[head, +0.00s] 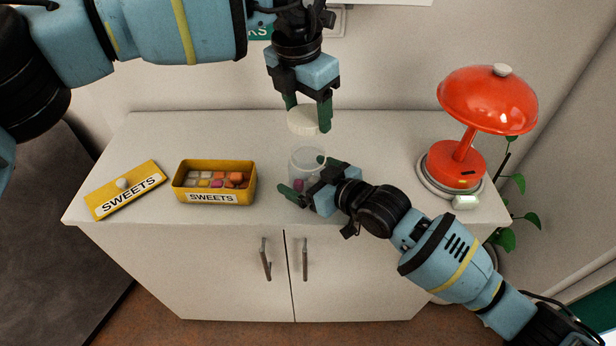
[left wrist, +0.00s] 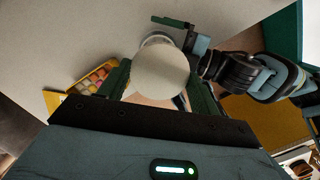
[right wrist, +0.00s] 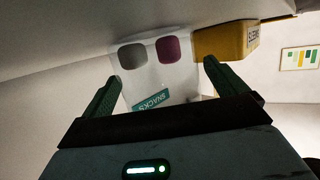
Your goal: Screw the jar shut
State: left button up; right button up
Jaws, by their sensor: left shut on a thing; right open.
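My left gripper (head: 308,110) is shut on a round white lid (head: 303,121) and holds it roughly level above the jar. The lid (left wrist: 160,75) fills the middle of the left wrist view and hides part of the jar. The clear jar (head: 307,158) stands upright and uncovered on the cabinet top, with a few sweets inside. My right gripper (head: 308,178) is open, low at the jar, one finger on each side. In the right wrist view the jar (right wrist: 150,75) shows between the spread fingers, with a purple and a grey-green sweet; contact is unclear.
A yellow sweets tin (head: 183,197) with several sweets stands left of the jar on the white cabinet (head: 140,140). Its yellow lid (head: 105,203) lies farther left. A red lamp (head: 485,105) stands at the right end, with a plant (head: 520,220) beyond.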

aim_at(307, 143)
jog(key=c, duration=1.5)
pick_arm(q)
jog(key=shift+f, duration=2.5)
jog(key=shift+f, duration=0.1)
jog(key=shift+f, duration=0.8)
jog(key=shift+f, duration=0.6)
